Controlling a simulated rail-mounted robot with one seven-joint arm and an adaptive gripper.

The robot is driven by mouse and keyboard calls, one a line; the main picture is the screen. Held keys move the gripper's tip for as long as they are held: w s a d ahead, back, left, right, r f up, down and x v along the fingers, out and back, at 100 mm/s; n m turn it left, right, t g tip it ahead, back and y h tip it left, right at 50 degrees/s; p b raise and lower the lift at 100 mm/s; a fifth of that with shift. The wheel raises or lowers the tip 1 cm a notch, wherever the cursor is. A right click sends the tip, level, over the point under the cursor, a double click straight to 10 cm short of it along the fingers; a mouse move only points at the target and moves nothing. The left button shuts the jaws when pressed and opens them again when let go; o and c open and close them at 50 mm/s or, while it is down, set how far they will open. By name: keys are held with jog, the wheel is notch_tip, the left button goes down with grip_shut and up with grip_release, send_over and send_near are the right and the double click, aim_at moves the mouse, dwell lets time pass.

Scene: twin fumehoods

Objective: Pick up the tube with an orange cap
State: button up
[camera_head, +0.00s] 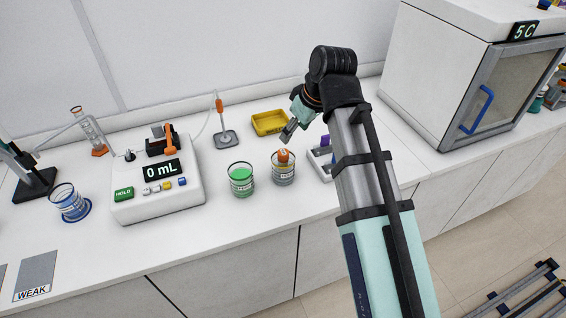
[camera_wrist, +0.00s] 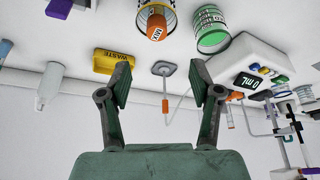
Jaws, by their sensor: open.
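The orange-capped tube (camera_head: 283,156) stands in a clear glass beaker (camera_head: 283,178) on the bench, its cap above the rim. In the wrist view, which is upside down, the orange cap (camera_wrist: 156,27) with dark lettering shows at the top inside the beaker (camera_wrist: 171,18). The tube's lower body is hidden. My gripper (camera_head: 288,133) is above and just behind the cap in the head view. In the wrist view my gripper (camera_wrist: 160,76) has its two fingers wide apart, with nothing between them. The cap lies beyond the fingertips and apart from them.
A beaker of green liquid (camera_head: 241,181) stands just left. A yellow waste tray (camera_head: 269,122) is behind, and a white rack (camera_head: 320,164) with a purple item is right.

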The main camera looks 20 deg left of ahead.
jog(key=p, duration=0.1)
send_over(284, 152)
jog(key=s+d, duration=0.2)
notch_tip(284, 152, down, 6)
jog(key=shift+w+p+x, duration=0.2)
jog(key=shift+p+x, duration=0.35)
jog(key=shift+x, duration=0.7)
jog(key=shift+w+p+x, duration=0.2)
jog(key=shift+p+x, duration=0.35)
jog(key=shift+x, duration=0.75)
jog(key=shift+r, duration=0.1)
jog(key=c, duration=1.2)
grip_shut()
jog(key=shift+r, duration=0.1)
